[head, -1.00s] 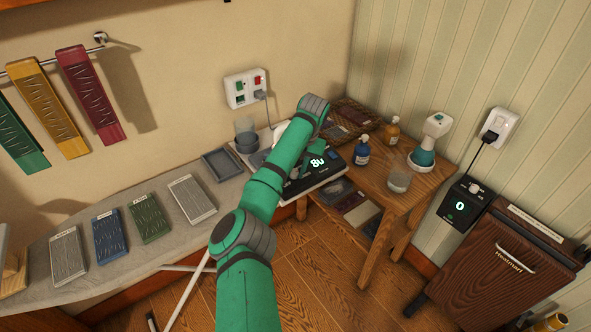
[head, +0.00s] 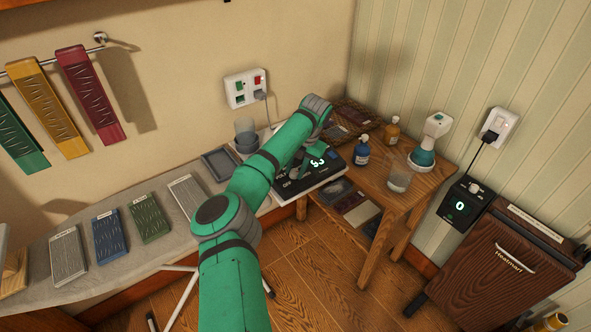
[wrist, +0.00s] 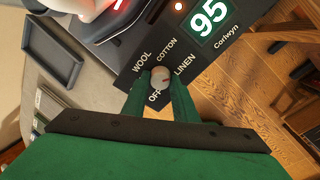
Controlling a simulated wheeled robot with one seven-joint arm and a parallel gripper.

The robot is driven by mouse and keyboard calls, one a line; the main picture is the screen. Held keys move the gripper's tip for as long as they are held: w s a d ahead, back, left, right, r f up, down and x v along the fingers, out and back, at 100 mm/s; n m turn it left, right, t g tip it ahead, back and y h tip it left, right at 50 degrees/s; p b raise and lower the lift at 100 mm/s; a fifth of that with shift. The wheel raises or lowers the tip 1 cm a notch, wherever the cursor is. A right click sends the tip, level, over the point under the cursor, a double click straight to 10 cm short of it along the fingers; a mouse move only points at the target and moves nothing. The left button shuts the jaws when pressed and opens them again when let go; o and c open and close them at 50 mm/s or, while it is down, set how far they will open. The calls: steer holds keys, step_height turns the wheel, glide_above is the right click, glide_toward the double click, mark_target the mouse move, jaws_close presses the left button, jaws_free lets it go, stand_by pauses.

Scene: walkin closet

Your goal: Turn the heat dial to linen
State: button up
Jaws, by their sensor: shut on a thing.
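The heat dial (wrist: 160,76) is a small grey knob on a black panel (wrist: 125,45). The words WOOL, COTTON, LINEN and OFF surround it: WOOL upper left, COTTON above, LINEN right, OFF below. A small reddish mark shows on the right part of the knob, but I cannot tell exactly which word it points at. My gripper (wrist: 157,87) is shut on the dial, one green finger on each side. The lit display (wrist: 212,22) reads 95 in the wrist view. In the head view, my arm hides the dial; the panel (head: 333,167) shows beyond it.
A grey tray (head: 220,162) lies left of the panel. Blue (head: 362,150) and amber (head: 392,130) bottles and a glass (head: 399,178) stand on the wooden table to the right. A wall outlet (head: 243,88) is behind.

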steer(key=o, duration=1)
steer(key=v, duration=1)
steer(key=shift+s+d+r, duration=0.1)
steer(key=shift+r, duration=0.3)
steer(key=shift+f, duration=0.1)
